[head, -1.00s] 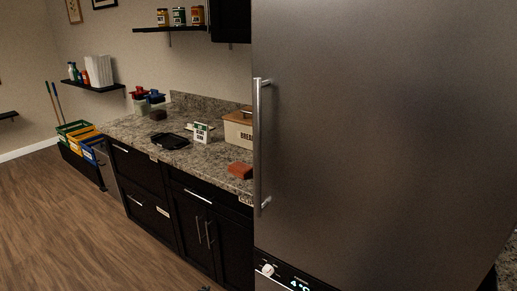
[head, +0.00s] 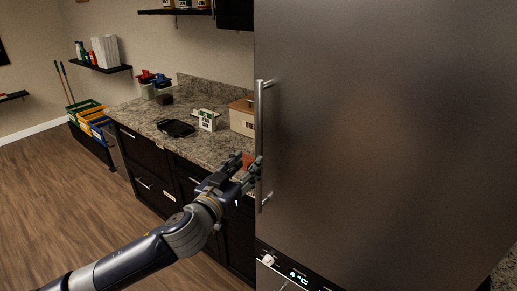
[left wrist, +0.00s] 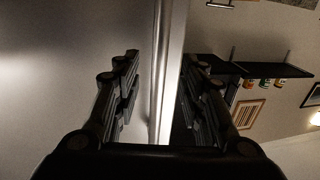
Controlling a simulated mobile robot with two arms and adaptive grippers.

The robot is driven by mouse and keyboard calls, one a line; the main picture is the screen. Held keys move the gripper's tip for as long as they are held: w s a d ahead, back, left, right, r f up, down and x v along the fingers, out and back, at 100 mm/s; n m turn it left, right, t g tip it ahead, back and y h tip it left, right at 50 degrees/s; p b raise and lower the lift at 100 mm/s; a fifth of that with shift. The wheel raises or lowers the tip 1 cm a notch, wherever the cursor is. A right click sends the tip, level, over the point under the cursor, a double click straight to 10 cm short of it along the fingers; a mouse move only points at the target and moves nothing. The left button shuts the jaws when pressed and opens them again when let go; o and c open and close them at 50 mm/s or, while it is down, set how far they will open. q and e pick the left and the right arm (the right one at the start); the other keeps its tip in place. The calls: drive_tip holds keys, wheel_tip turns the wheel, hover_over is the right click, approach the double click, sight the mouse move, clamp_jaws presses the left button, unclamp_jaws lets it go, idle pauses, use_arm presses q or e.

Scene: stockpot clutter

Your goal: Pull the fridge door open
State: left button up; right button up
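The fridge door (head: 390,130) is a large grey metal panel on the right of the head view and looks shut. Its long vertical bar handle (head: 260,130) runs along the door's left edge. My left gripper (head: 250,166) is at the lower half of the handle. In the left wrist view, the handle (left wrist: 165,70) passes between the two fingers of my left gripper (left wrist: 160,100). The fingers are open, with a gap on each side of the bar. My right gripper is not in view.
A granite counter (head: 200,147) with dark cabinets stands left of the fridge. It holds a bread box (head: 242,118), a black tray (head: 176,128) and a small sign (head: 208,121). Colored bins (head: 88,118) stand at the far left. The wooden floor (head: 60,200) is clear.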

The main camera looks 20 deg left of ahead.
sight(257, 153)
use_arm(q)
drive_tip(key=w, duration=0.2)
drive_tip(key=w+p, duration=0.1)
drive_tip(key=w, duration=0.1)
drive_tip(key=w+d, duration=0.1)
drive_tip(key=w, duration=0.1)
drive_tip(key=shift+w+p, duration=0.1)
drive_tip(key=shift+p, duration=0.3)
drive_tip(key=shift+w+d, duration=0.1)
drive_tip(key=shift+w, duration=0.5)
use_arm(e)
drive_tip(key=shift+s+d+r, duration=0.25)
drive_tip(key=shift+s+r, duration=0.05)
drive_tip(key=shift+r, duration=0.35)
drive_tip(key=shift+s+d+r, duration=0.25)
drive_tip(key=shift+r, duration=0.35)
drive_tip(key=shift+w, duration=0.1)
use_arm(q)
clamp_jaws()
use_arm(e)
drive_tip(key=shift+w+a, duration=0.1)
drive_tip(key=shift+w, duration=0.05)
